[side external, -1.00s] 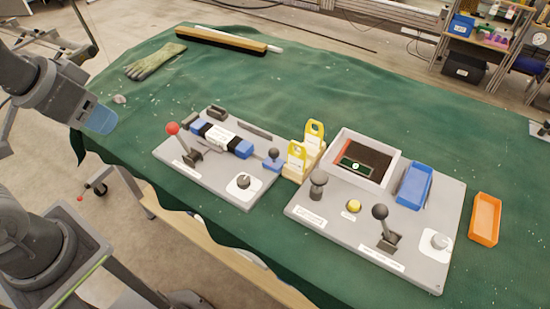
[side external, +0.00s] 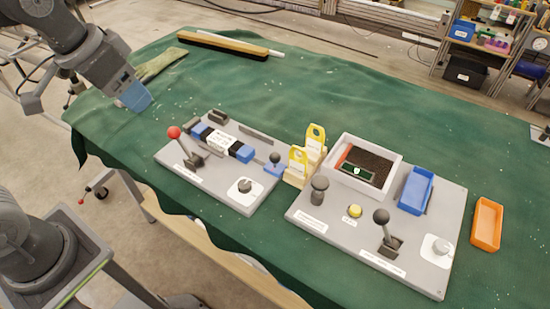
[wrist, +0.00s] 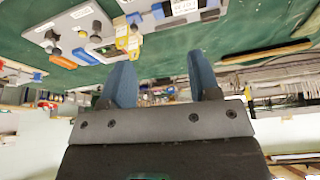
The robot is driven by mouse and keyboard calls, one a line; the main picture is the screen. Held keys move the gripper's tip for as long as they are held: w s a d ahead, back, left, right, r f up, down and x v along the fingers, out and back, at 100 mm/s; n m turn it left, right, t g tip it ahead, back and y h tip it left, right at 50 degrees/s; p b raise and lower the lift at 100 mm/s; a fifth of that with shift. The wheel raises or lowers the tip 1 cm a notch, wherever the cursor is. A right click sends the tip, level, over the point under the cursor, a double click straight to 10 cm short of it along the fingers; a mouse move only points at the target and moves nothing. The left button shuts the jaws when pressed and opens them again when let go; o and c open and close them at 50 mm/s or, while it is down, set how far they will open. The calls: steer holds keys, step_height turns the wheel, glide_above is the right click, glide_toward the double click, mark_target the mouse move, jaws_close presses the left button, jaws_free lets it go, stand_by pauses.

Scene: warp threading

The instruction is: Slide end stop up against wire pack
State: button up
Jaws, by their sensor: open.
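On the left grey panel (side external: 215,194), a row of blue and black blocks carries a white-labelled block (side external: 219,139), which looks like the wire pack. At the row's right end sits a blue piece with a dark ball knob (side external: 275,158), which looks like the end stop. The spacing between the two is too small to judge. The row also shows at the top of the wrist view, where the white-labelled block (wrist: 184,6) is partly cut off. My gripper (side external: 137,97), with blue fingers, is open and empty, above the cloth left of the panel. Its fingers (wrist: 162,78) are apart in the wrist view.
A red-knobbed lever (side external: 175,133) stands at the panel's left. Yellow tags (side external: 306,148) stand between the two panels. The right panel (side external: 318,212) holds a white tray, a blue bin (side external: 415,190) and knobs. A glove (side external: 160,65) and brush (side external: 220,44) lie behind.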

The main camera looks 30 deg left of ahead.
steer(key=w+d+m+g, duration=0.1)
steer(key=w+d, duration=0.1)
steer(key=w, duration=0.4)
steer(key=m+g+h, duration=0.1)
steer(key=m+g, duration=0.3)
steer(key=g, duration=0.1)
glide_above(274, 158)
steer(key=w+a, duration=0.2)
step_height(274, 158, down, 15)
steer(key=f, duration=0.4)
steer(key=d+f, duration=0.1)
steer(key=f, duration=0.3)
steer(key=s+f, duration=0.1)
steer(key=f, duration=0.3)
steer(key=shift+d+f, duration=0.35)
steer(key=shift+f, duration=0.05)
steer(key=shift+c, duration=0.3)
steer(key=shift+a, duration=0.1)
jaws_close()
